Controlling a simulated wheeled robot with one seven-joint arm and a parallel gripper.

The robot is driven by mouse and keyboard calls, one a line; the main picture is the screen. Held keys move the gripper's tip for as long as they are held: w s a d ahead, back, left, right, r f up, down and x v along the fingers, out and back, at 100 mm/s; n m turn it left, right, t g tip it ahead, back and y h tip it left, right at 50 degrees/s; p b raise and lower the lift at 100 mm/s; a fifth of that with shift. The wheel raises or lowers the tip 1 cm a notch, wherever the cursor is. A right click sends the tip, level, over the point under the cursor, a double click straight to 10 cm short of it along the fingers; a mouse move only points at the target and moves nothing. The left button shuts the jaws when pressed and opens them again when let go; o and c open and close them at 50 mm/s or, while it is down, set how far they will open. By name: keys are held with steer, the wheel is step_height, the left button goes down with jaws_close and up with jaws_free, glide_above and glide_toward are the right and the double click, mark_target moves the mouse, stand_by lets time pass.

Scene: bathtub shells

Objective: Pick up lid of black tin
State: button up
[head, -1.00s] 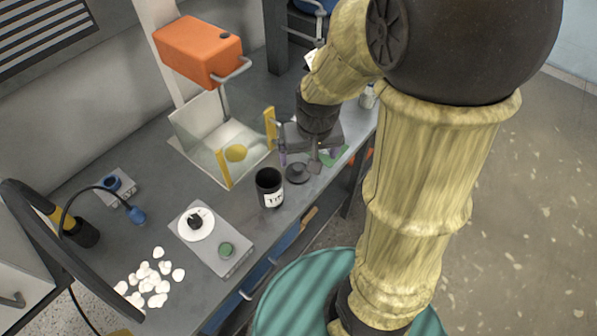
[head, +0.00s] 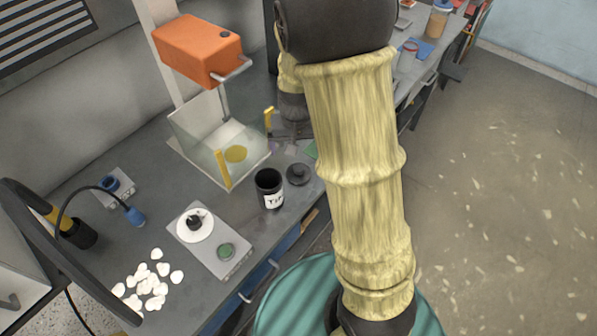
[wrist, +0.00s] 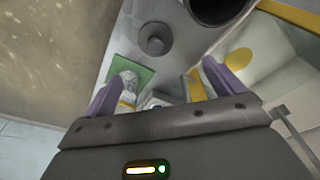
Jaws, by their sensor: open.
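The black tin (head: 268,190) stands open and upright on the grey bench, with a white label on its side. In the wrist view the lid (wrist: 154,40) is beyond my fingertips, and the tin (wrist: 222,8) is at the top edge. My gripper (wrist: 163,82) is open, its two purple fingers apart, and it is not touching the lid. In the head view my arm hides most of the gripper.
A clear-walled box (head: 205,150) with yellow posts stands behind the tin. A scale (head: 228,254) and white pieces (head: 147,284) are to the left. In the wrist view a green square (wrist: 128,74) and a white bottle (wrist: 124,92) are near the left finger.

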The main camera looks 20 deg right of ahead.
glide_above(298, 167)
steer(key=f, duration=0.5)
steer(key=s+f, duration=0.1)
steer(key=f, duration=0.1)
steer(key=shift+a+f, duration=0.2)
steer(key=shift+a, duration=0.15)
steer(key=shift+w+d+f+p, duration=0.15)
steer(key=shift+f, duration=0.7)
steer(key=shift+w+d+f+p, duration=0.1)
steer(key=shift+f, duration=0.8)
steer(key=shift+w+d+f+p, duration=0.15)
steer(key=shift+f, duration=0.7)
steer(key=shift+c, duration=0.4)
steer(key=c, duration=1)
